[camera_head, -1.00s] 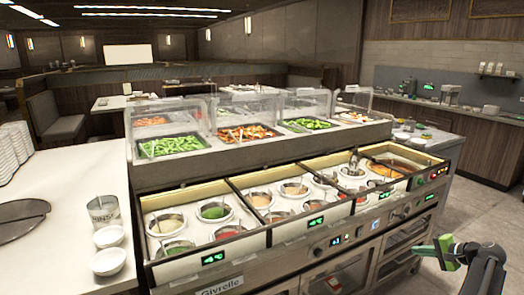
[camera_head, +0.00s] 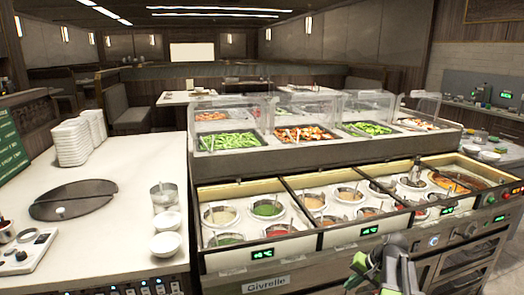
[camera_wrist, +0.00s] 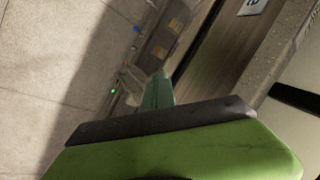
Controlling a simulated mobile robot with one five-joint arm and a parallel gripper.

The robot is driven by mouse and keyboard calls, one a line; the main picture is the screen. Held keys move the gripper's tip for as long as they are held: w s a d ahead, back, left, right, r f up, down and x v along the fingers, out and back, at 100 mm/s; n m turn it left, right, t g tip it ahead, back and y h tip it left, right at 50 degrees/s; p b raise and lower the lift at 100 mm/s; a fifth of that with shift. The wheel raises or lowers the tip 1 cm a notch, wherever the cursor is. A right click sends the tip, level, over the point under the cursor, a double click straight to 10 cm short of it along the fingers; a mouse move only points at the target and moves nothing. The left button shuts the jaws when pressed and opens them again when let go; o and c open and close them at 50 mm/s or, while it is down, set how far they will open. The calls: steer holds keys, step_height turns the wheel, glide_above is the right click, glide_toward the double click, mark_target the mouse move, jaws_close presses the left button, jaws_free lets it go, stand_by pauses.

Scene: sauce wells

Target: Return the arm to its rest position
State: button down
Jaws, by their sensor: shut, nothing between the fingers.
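My gripper (camera_head: 358,268) is at the bottom of the head view, right of centre, in front of the sauce counter's lower front panel. It is green and dark grey, shut and empty. My arm behind it runs off the bottom edge. In the wrist view a green and dark finger fills the lower part, with a pale green tip (camera_wrist: 158,92) beyond it. Behind it are floor tiles and the counter's side. The sauce counter (camera_head: 305,243) holds several round wells with sauces and spoons, apart from my gripper as far as I can tell.
A white worktop (camera_head: 105,240) at left carries stacked white bowls (camera_head: 82,142), a dark round lid (camera_head: 74,200), a metal canister (camera_head: 165,196) and two small bowls (camera_head: 166,232). Glass-guarded food trays (camera_head: 232,141) stand behind the wells. Tiled floor (camera_wrist: 55,60) shows in the wrist view.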

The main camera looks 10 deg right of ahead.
steer(key=s+a+f+n+g+h, duration=0.1)
steer(key=s+a+n+g+h, duration=0.2)
steer(key=a, duration=0.9)
steer(key=s+a+f+n+h, duration=0.1)
steer(key=s+a+n, duration=0.3)
steer(key=a, duration=0.8)
step_height(320, 180, up, 15)
steer(key=p, duration=1.5)
steer(key=shift+w+d+r+p, duration=0.15)
steer(key=shift+w+d+p, duration=0.15)
steer(key=shift+d, duration=0.05)
